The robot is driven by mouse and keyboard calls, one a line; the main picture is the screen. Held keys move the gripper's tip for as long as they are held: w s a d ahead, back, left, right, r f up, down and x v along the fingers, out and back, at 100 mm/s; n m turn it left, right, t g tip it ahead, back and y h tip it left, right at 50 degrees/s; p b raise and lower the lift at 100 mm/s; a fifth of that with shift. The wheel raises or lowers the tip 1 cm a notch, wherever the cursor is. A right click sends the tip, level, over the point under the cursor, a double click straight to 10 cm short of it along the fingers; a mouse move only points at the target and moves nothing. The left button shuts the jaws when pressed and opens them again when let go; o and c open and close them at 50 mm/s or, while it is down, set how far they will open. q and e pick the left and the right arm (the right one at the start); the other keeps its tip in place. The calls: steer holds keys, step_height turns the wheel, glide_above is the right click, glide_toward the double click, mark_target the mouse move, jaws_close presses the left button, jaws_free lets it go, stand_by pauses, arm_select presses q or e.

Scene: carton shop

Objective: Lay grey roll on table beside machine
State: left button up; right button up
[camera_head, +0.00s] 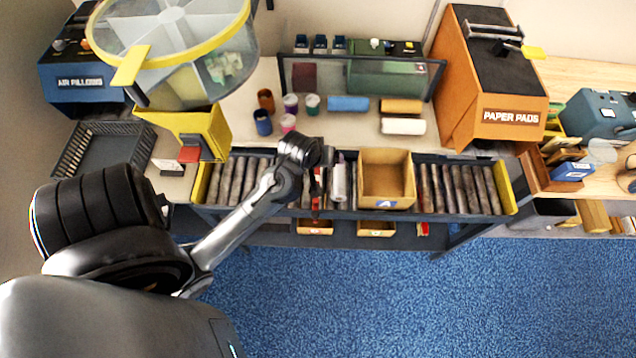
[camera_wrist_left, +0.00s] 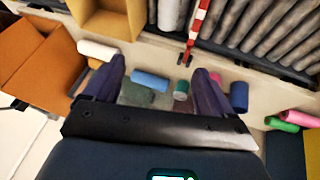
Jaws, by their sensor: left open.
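A pale grey-white roll (camera_head: 339,182) lies on the roller conveyor between the open orange box (camera_head: 387,200) and a red-and-white striped bar; it also shows at the top of the left wrist view (camera_wrist_left: 168,15). I cannot be sure it is the grey roll. My left arm reaches over the conveyor, its wrist hiding the gripper in the head view. In the left wrist view my left gripper (camera_wrist_left: 160,66) is open and empty, above the tabletop. A blue roll (camera_head: 348,104) lies on the tabletop behind, with tan (camera_head: 400,106) and white (camera_head: 403,126) rolls beside it. My right gripper is out of view.
The orange PAPER PADS machine (camera_head: 487,90) stands at the right and the blue AIR PILLOWS machine (camera_head: 78,75) at the left. Several small coloured cylinders stand near the middle. A dark-framed panel (camera_head: 300,75) edges the tabletop. A black tray (camera_head: 100,150) is at left.

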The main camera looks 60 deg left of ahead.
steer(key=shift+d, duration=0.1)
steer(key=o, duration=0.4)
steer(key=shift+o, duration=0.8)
arm_select(q)
steer(key=s+d+m+g+h, duration=0.1)
steer(key=s+d+m, duration=0.5)
steer(key=d, duration=0.2)
steer(key=s+d+m+h, duration=0.1)
steer(key=s+d+m, duration=0.4)
steer(key=d, duration=0.4)
steer(key=shift+s+f+m+g+h, duration=0.35)
steer(key=shift+f+m+g+h, duration=0.1)
steer(key=shift+m, duration=0.45)
